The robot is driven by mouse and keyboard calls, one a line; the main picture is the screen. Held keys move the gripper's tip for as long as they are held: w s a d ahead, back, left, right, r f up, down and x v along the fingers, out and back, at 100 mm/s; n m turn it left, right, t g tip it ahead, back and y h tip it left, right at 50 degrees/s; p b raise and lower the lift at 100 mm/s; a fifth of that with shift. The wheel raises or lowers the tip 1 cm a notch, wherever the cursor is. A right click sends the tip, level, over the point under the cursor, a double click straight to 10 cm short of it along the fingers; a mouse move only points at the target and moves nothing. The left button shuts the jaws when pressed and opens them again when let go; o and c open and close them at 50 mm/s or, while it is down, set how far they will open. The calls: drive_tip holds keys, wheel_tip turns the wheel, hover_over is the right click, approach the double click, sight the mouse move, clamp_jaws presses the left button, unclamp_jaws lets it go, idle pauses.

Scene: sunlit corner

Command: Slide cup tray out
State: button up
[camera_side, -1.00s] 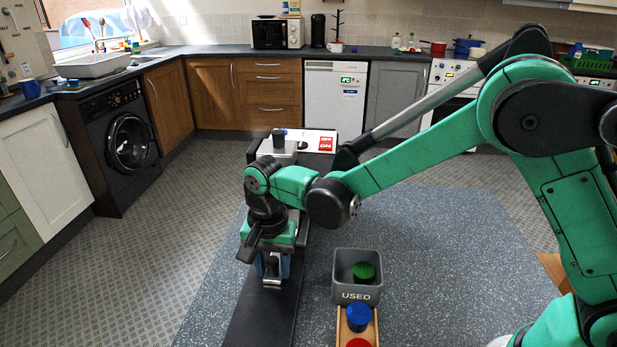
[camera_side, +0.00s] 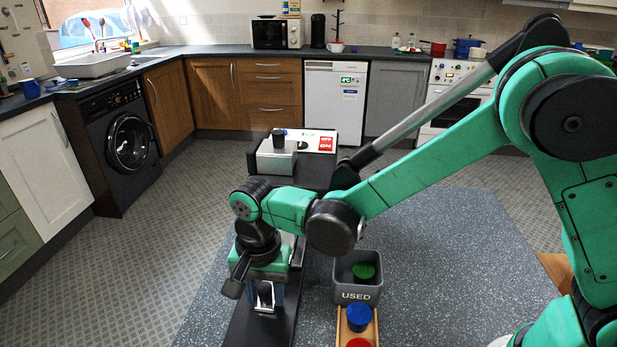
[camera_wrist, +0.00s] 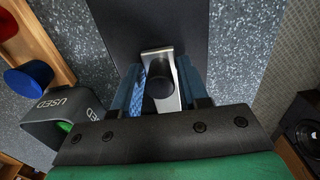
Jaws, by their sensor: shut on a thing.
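My gripper (camera_side: 265,297) points down over a long dark board at the lower left of centre in the side view. In the wrist view its blue fingers (camera_wrist: 158,88) stand on both sides of a shiny silver piece, apparently the cup tray (camera_wrist: 173,60), and are shut on it. The tray's round dark middle shows between the fingers. In the side view a bit of the silver tray (camera_side: 265,299) shows under the gripper; the rest is hidden. Behind the arm is a machine (camera_side: 277,158) with a grey block, a black cap and a red OFF/ON panel.
A grey bin marked USED (camera_side: 357,296) with a green thing (camera_side: 363,271) in it stands right of the board. A wooden rack (camera_side: 343,325) with a blue piece (camera_side: 358,317) and a red piece (camera_side: 359,343) is in front. The board's near part (camera_side: 262,332) is bare.

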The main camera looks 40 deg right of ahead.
sight(257, 339)
drive_tip(key=shift+s+a, duration=1.85)
drive_tip(key=shift+a, duration=0.1)
drive_tip(key=o, duration=0.8)
drive_tip(key=shift+c, duration=0.2)
wheel_tip(257, 339, up, 7)
drive_tip(key=s+d+r+n+t, duration=0.1)
drive_tip(key=d+r+n+t, duration=0.1)
drive_tip(key=d, duration=0.8)
drive_tip(key=s+d+r+n+t, duration=0.1)
drive_tip(key=d+n+t, duration=0.4)
drive_tip(key=d, duration=0.6)
drive_tip(key=shift+s+r+n, duration=0.25)
drive_tip(key=shift+r+n, duration=0.5)
drive_tip(key=shift+n, duration=0.25)
